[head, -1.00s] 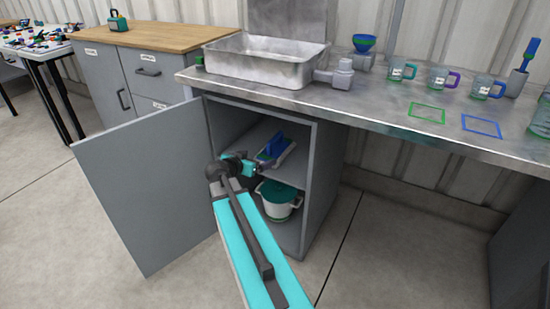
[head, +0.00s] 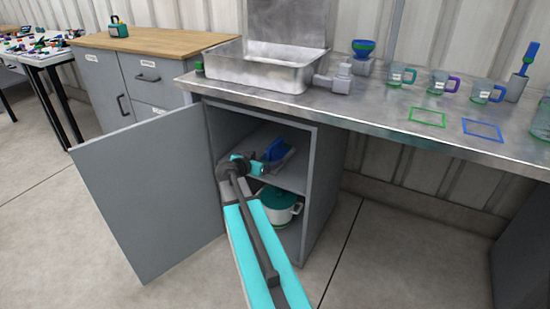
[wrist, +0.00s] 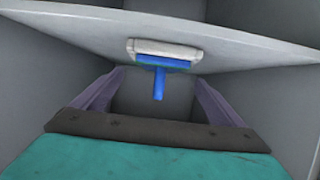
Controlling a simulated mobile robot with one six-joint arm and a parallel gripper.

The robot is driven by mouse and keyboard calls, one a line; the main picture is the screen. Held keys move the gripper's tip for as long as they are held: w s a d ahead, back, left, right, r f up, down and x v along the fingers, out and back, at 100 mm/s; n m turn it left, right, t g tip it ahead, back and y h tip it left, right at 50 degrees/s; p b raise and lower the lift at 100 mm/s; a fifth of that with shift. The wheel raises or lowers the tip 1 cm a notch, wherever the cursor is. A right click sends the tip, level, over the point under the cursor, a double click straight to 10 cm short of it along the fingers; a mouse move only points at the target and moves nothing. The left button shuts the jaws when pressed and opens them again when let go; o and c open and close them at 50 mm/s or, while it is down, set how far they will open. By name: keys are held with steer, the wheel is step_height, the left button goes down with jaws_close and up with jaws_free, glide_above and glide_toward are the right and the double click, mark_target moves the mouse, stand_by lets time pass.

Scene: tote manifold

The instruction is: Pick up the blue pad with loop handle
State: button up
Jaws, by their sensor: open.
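The blue pad with loop handle (head: 275,149) rests on the cabinet's inner shelf, partly hidden behind my gripper (head: 262,165). The wrist view shows the pad (wrist: 163,63) with a pale base against the shelf and a blue handle that points down in that picture. My gripper (wrist: 159,74) is open there, its two fingers spread wide on either side of the handle's line of sight. Nothing is between the fingers that I can see as held. I cannot tell how far the fingertips are from the handle.
The cabinet door (head: 150,195) stands open at the left. The shelf (head: 292,180) has a white pot with a green lid (head: 281,205) below it. The cabinet's right wall (head: 325,190) is close by. The metal counter (head: 390,115) with a sink (head: 265,70) lies above.

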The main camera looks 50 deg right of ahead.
mark_target(273, 156)
steer(key=shift+x, duration=1.7)
steer(key=shift+b+x, duration=0.85)
steer(key=shift+x, duration=1.75)
steer(key=c, duration=1.4)
steer(key=shift+o, duration=0.2)
steer(key=shift+r, duration=0.1)
